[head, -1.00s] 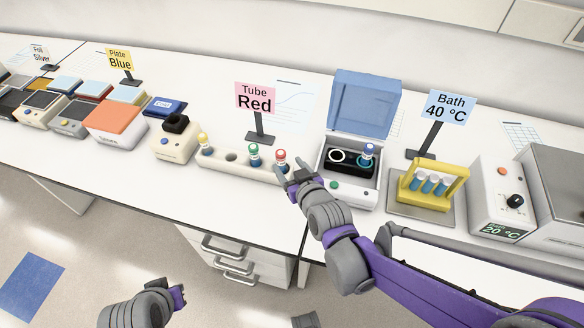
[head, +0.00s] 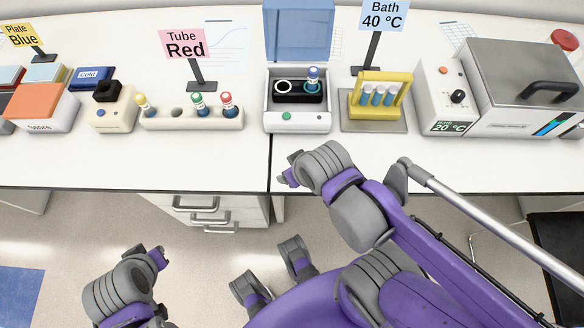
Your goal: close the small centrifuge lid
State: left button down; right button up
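The small centrifuge (head: 297,120) is a white box on the bench, right of the tube rack. Its blue lid (head: 299,30) stands open, upright at the back. Inside is a dark rotor (head: 298,96) with one empty ring-shaped slot and a blue-capped tube (head: 313,79) in the right slot. My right gripper (head: 286,176) is in front of and below the centrifuge, near the bench's front edge, touching nothing I can see. My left gripper (head: 158,256) is low, in front of the bench and away from it. The finger gaps of both are too small to judge.
A white rack (head: 190,119) with several capped tubes is left of the centrifuge. A yellow tube holder (head: 378,103) and a water bath (head: 447,96) are to its right. The Tube Red sign (head: 185,43) and Bath sign (head: 383,16) stand behind. The bench front is clear.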

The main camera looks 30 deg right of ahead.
aim_at(294, 30)
jog(key=k+z, duration=0.1)
jog(key=z, duration=0.65)
jog(key=k+z, duration=0.15)
jog(key=z, duration=0.25)
